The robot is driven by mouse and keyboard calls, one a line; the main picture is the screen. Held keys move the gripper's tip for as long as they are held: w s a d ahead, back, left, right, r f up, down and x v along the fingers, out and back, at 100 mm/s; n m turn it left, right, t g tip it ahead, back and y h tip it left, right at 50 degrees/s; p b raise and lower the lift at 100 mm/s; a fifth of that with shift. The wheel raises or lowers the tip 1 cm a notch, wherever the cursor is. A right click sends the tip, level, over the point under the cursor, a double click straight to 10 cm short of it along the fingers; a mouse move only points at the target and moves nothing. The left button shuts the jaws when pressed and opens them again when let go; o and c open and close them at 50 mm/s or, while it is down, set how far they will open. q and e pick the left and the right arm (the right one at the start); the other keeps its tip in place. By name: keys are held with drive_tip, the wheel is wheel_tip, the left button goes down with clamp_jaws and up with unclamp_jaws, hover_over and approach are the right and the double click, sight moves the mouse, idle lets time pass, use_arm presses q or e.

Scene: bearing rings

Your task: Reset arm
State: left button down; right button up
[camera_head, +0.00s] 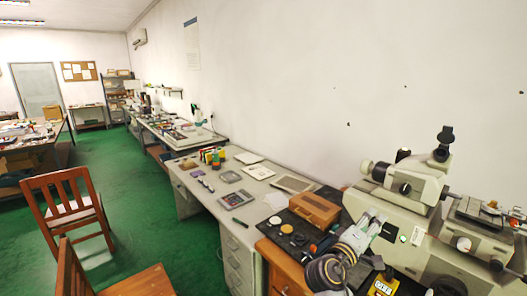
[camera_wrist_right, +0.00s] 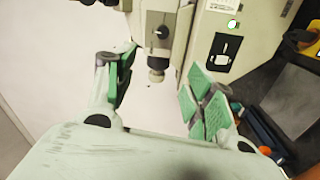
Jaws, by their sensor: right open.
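My right gripper (camera_head: 372,226) is in the lower right of the head view, in front of the large beige machine (camera_head: 405,190). In the right wrist view the gripper (camera_wrist_right: 160,90) is open, with green-padded fingers spread apart and nothing between the pads. The machine's body (camera_wrist_right: 215,45) and a small grey knob part (camera_wrist_right: 157,65) show beyond the fingers. My left gripper is not in either view. No bearing ring can be made out for certain.
A brown box (camera_head: 315,208) and small round discs (camera_head: 287,228) lie on a dark mat left of my right gripper. A yellow item (camera_head: 383,286) lies near the front edge. Desks run along the wall. Wooden chairs (camera_head: 68,208) stand on the green floor, left.

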drive_tip(key=s+f+m+g+y, duration=0.15)
drive_tip(key=s+f+y, duration=0.3)
drive_tip(key=f, duration=0.55)
drive_tip(key=s+f+m+g+y, duration=0.1)
drive_tip(key=s+f+g+y, duration=0.2)
drive_tip(key=s+f, duration=0.45)
drive_tip(key=s+a+f+m+g+y, duration=0.1)
drive_tip(key=s+a+f+g+y, duration=0.15)
drive_tip(key=s+a+f, duration=0.35)
drive_tip(key=s+a+f+m+g+y, duration=0.1)
drive_tip(key=s+a+f+y, duration=0.1)
drive_tip(key=s+f+y, duration=0.35)
drive_tip(key=s+f+g+h, duration=0.1)
drive_tip(key=s+f, duration=0.1)
drive_tip(key=f, duration=1.4)
drive_tip(key=s+f+g+h, duration=0.1)
drive_tip(key=s+f, duration=0.2)
drive_tip(key=f, duration=1.3)
drive_tip(key=s+d+f, duration=0.1)
drive_tip(key=s+f, duration=0.9)
drive_tip(key=s, duration=0.1)
drive_tip(key=s+d+f+g+b, duration=0.1)
drive_tip(key=s+d+f, duration=0.1)
drive_tip(key=s+f, duration=0.8)
drive_tip(key=shift+s+d+f+n, duration=0.25)
drive_tip(key=shift+s+d+n, duration=0.05)
drive_tip(key=shift+s+n, duration=0.2)
